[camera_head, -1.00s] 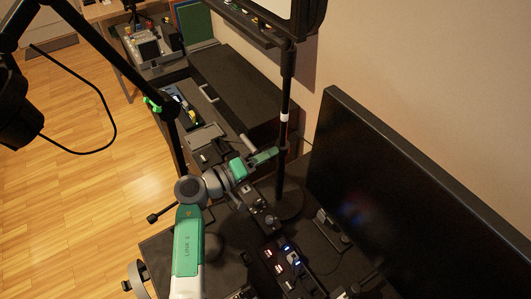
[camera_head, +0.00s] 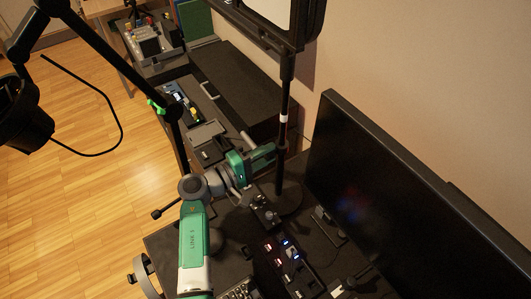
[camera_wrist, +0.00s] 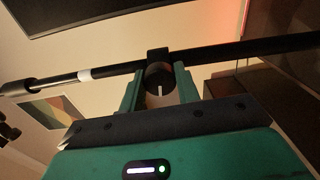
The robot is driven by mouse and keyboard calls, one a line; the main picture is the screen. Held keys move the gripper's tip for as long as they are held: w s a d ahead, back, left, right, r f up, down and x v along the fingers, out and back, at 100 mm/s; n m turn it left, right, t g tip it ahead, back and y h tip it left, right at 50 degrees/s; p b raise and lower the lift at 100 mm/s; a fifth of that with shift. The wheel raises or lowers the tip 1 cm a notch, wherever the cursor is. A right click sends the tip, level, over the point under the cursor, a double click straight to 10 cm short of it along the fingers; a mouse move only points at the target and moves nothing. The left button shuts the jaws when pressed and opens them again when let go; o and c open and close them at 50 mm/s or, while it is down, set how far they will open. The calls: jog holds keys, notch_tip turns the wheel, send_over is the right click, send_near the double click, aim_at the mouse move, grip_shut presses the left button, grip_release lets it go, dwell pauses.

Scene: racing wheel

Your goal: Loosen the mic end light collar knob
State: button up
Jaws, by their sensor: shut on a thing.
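The light stand is a black pole (camera_head: 286,104) that carries the light panel (camera_head: 268,10). In the wrist view the pole (camera_wrist: 222,53) runs across the picture, with a white band (camera_wrist: 84,74) to the left of a black collar (camera_wrist: 157,54). The collar's round dark knob (camera_wrist: 158,74) faces my wrist camera and has a pale line mark, pointing down in the picture. My gripper (camera_wrist: 159,82) is shut on the knob, one green finger on each side. In the head view my gripper (camera_head: 270,153) reaches the pole below its white band; the knob is hidden there.
A large dark monitor (camera_head: 400,190) stands to the right of the pole. A black boom arm (camera_head: 95,45) with a hanging mic and cable (camera_head: 112,105) is at the left. Small devices (camera_head: 290,252) with lit buttons crowd the desk below my gripper.

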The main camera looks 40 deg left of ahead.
dwell(0.4)
jog(key=o, duration=1)
jog(key=v, duration=0.7)
jog(key=shift+s+a+p, duration=0.1)
jog(key=shift+s+p, duration=0.3)
